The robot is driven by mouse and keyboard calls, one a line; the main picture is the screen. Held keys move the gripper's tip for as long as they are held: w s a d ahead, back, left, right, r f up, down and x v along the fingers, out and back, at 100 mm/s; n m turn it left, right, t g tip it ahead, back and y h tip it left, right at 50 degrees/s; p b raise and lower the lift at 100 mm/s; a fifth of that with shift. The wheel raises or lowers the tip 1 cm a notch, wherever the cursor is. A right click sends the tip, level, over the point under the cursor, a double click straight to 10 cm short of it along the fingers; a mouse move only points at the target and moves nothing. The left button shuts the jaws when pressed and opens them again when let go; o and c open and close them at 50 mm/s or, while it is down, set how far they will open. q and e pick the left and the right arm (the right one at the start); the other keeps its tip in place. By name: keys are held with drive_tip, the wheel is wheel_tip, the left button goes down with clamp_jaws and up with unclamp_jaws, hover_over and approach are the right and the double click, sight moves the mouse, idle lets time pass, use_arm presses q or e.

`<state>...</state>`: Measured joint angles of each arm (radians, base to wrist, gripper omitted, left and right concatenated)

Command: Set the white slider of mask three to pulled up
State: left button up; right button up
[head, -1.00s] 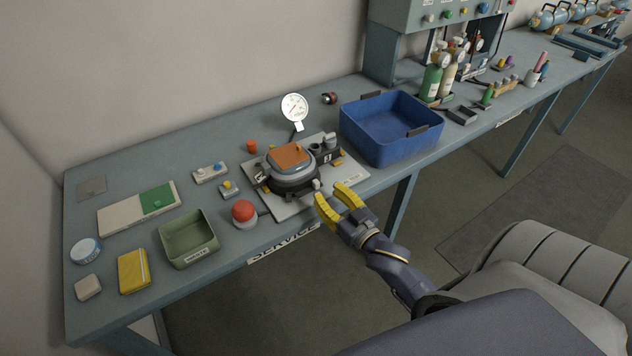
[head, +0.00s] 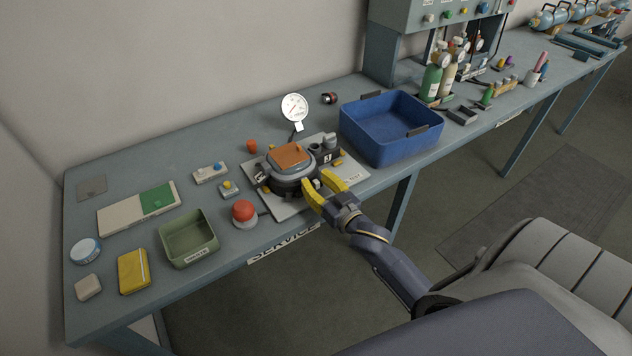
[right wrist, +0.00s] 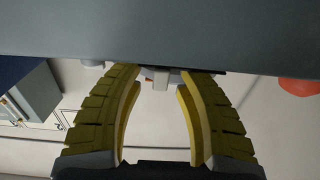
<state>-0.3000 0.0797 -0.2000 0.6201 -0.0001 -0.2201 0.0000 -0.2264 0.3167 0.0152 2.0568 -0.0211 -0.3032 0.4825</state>
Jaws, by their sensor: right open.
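A dark mask with an orange-brown top (head: 290,157) sits on the grey service plate (head: 290,211) on the bench. My right gripper (head: 315,178) is open, with its yellow fingertips at the plate's near right side, beside the mask. A small pale block, seemingly the white slider (head: 318,185), shows between the fingers. A white block also shows between the fingertips in the right wrist view (right wrist: 161,79), and the fingers look apart from it. I cannot read the slider's position. My left gripper is not in view.
A blue bin (head: 372,154) stands right of the plate. A red push button (head: 243,210) and a green tray (head: 187,252) are to its left. A round gauge (head: 294,107) rises behind the mask. Open floor lies in front of the bench.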

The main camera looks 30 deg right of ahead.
sight(300, 181)
clamp_jaws()
idle(0.4)
drive_tip(key=shift+a, duration=1.75)
drive_tip(key=shift+c, duration=0.2)
unclamp_jaws()
drive_tip(key=shift+s, duration=0.15)
drive_tip(key=s, duration=1.1)
drive_tip(key=shift+s+d, duration=0.25)
drive_tip(key=shift+s, duration=0.15)
drive_tip(key=shift+o, duration=0.3)
